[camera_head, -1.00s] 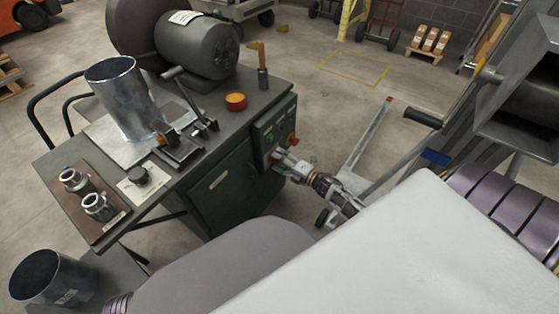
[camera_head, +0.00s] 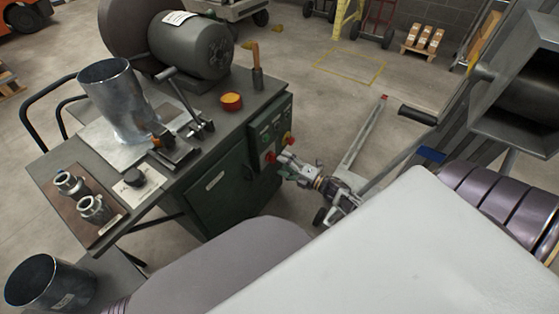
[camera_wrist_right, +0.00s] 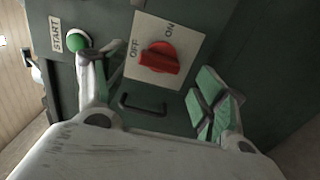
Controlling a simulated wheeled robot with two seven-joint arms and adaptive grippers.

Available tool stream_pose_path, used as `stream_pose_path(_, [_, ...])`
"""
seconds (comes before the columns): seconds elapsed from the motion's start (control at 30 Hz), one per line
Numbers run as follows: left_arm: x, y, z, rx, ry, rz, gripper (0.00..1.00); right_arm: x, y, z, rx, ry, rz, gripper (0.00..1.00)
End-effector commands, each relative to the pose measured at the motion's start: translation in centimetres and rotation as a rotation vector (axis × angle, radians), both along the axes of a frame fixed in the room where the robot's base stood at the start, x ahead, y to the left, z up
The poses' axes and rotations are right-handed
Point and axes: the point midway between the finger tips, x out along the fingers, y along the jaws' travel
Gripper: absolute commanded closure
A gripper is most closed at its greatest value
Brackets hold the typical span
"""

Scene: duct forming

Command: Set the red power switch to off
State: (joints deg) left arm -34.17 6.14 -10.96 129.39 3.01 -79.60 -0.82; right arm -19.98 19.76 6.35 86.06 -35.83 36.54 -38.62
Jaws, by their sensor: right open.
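The red power switch (camera_wrist_right: 158,58) sits on a pale plate (camera_wrist_right: 185,42) marked OFF on the left and ON at the upper right. Its raised bar lies roughly crosswise; I cannot tell for certain which mark it points to. It also shows small on the machine's green front in the head view (camera_head: 268,157). My right gripper (camera_wrist_right: 150,72) is open, its green-padded fingers spread left and right of the switch, apart from it. In the head view my right gripper (camera_head: 286,168) is close in front of the panel. My left gripper is not in view.
A green START button (camera_wrist_right: 77,41) is beside the left finger. A dark handle (camera_wrist_right: 142,106) sits below the switch. Another red knob (camera_head: 289,140) is on the panel's right side. The bench top (camera_head: 232,122) bears a motor (camera_head: 190,48) and a metal cylinder (camera_head: 117,100).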

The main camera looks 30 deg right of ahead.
Motion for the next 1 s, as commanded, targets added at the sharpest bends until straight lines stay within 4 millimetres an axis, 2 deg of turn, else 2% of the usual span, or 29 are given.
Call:
stream_pose_path(0.6, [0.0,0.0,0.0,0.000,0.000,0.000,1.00,-5.9,-2.4,-0.1,0.001,0.001,-0.001,0.29])
stream_pose_path(0.8, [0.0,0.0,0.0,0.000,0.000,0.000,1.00,-7.0,-2.9,0.0,0.000,0.001,0.000,0.29])
stream_pose_path(1.0, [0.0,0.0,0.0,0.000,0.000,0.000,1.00,-7.3,-3.0,0.0,0.000,0.000,0.000,0.29])
